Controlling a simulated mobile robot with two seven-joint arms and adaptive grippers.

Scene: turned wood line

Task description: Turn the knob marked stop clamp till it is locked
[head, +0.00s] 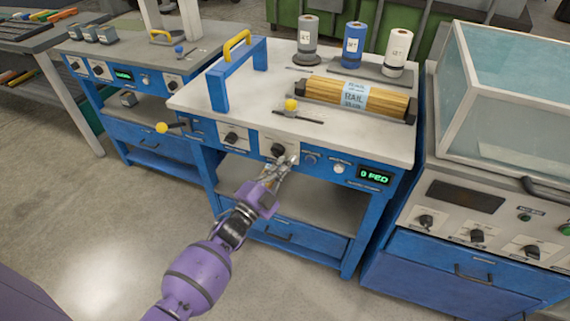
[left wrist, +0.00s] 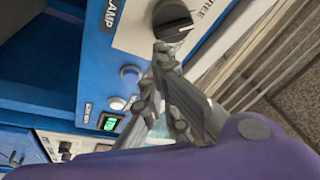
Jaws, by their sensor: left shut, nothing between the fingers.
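The black knob (head: 278,150) sits on a pale plate on the front of the middle blue bench. In the left wrist view the knob (left wrist: 173,19) is at the top, cut off by the frame edge. Beside it I read part of a word ending in "AMP" and the word "FREE". A small pale mark shows on the knob's lower right; its exact setting is unclear. My left gripper (head: 288,163) is shut and empty, its fingertips (left wrist: 165,52) right by the knob's edge. I cannot tell if they touch it. My right gripper is not in view.
A second knob (head: 232,138) is left of it; buttons and a green display (head: 375,175) are right. A yellow-ended lever (head: 162,127) sticks out at the left corner. A wood bundle (head: 320,92) lies on the benchtop. A glass-covered machine (head: 500,120) stands close at right.

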